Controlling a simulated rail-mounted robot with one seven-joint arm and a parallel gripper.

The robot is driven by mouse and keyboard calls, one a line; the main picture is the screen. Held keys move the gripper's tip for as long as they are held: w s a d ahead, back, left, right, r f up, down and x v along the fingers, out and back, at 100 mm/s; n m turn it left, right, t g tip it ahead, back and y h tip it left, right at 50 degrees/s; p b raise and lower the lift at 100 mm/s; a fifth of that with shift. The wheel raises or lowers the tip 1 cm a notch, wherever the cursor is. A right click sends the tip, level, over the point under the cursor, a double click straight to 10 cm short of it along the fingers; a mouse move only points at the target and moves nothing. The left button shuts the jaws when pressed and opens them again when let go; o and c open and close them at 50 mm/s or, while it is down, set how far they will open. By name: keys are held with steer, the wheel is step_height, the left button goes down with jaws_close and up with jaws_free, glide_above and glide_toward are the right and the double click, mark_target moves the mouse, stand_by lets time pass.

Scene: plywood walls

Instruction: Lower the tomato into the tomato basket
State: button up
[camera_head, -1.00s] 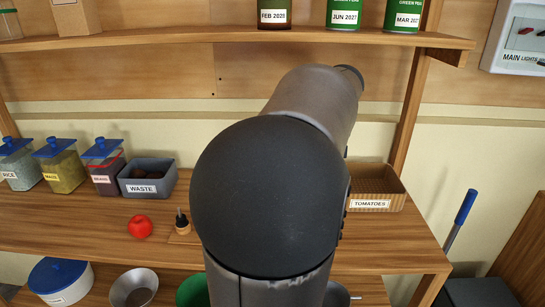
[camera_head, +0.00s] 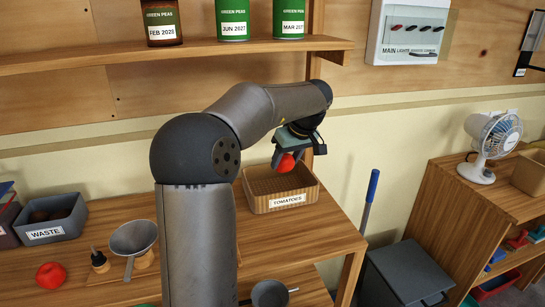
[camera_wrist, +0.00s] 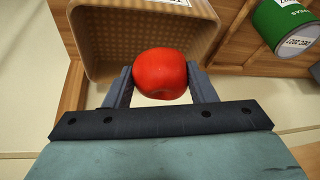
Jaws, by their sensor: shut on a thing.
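A red tomato (camera_head: 286,162) is held between the two fingers of my gripper (camera_head: 288,152). In the wrist view the tomato (camera_wrist: 160,74) sits between the fingertips, with a finger on each side. The tomato basket (camera_head: 290,201), a tan ribbed box labelled TOMATOES, stands on the wooden counter at the right end. The tomato shows above the back part of the basket in the head view. In the wrist view the basket (camera_wrist: 100,72) opens behind the tomato, and its visible inside looks empty. A second red tomato (camera_head: 50,275) lies on the counter at the left.
The grey WASTE bin (camera_head: 50,222) and a metal funnel (camera_head: 133,240) stand on the counter at the left. A shelf (camera_head: 180,54) with green cans runs above. A wooden post (camera_head: 314,90) rises behind the basket. A fan (camera_head: 492,145) stands at the right.

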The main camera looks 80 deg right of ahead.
steer(key=shift+s+d+f, duration=0.1)
steer(key=shift+s+d, duration=0.2)
steer(key=shift+w+d, duration=0.15)
steer(key=shift+w, duration=0.15)
steer(key=shift+f, duration=0.1)
stand_by(0.5)
steer(key=shift+f+b, duration=2.1)
steer(key=shift+f, duration=0.55)
steer(key=shift+f+b, duration=1.75)
steer(key=shift+f, duration=0.55)
steer(key=o, duration=0.8)
steer(key=shift+c, duration=0.2)
steer(key=p+v, duration=0.2)
steer(key=v, duration=1.5)
steer(key=shift+r, duration=0.25)
